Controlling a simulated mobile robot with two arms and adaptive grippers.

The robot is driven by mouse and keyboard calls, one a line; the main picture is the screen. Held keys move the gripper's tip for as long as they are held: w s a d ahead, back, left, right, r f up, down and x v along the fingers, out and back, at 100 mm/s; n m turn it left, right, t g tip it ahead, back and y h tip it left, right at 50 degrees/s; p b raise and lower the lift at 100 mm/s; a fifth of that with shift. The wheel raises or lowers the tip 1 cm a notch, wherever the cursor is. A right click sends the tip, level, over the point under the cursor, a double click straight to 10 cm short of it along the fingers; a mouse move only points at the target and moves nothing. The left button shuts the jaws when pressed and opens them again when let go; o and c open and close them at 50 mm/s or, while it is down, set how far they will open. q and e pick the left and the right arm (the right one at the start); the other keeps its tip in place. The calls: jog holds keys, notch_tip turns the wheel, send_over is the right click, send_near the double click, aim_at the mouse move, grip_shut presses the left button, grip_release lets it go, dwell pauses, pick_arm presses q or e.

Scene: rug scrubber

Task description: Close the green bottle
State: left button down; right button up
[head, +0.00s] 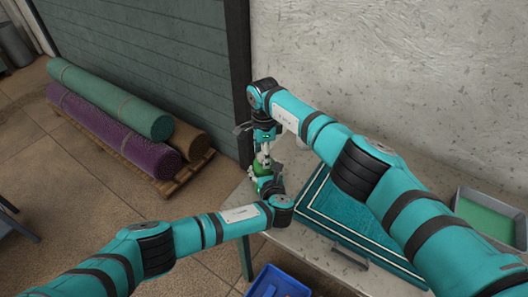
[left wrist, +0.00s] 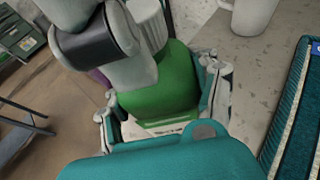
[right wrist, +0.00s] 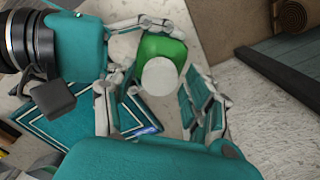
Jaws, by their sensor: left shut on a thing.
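The green bottle (head: 263,181) stands at the table's left edge, with its green body (left wrist: 165,85) large in the left wrist view. My left gripper (left wrist: 165,105) is shut on the body from both sides. A white ribbed cap (left wrist: 149,20) is at the bottle's top; its round top (right wrist: 160,76) shows in the right wrist view. I cannot tell how tightly it sits. My right gripper (right wrist: 158,112) is above the bottle with its fingers spread, one on each side of the cap in the view. In the head view, the right gripper (head: 262,150) partly hides the cap.
A white mug (left wrist: 252,14) stands close to the bottle. A teal rug (head: 345,215) with white border lines lies on the table (head: 305,246). A tray with green content (head: 486,219) is at right, a blue crate (head: 277,284) below. Rolled rugs (head: 110,100) lie on a pallet at left.

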grip_shut()
jog(key=m, duration=2.1)
jog(key=shift+o, duration=1.2)
grip_release()
notch_tip(320, 180, up, 12)
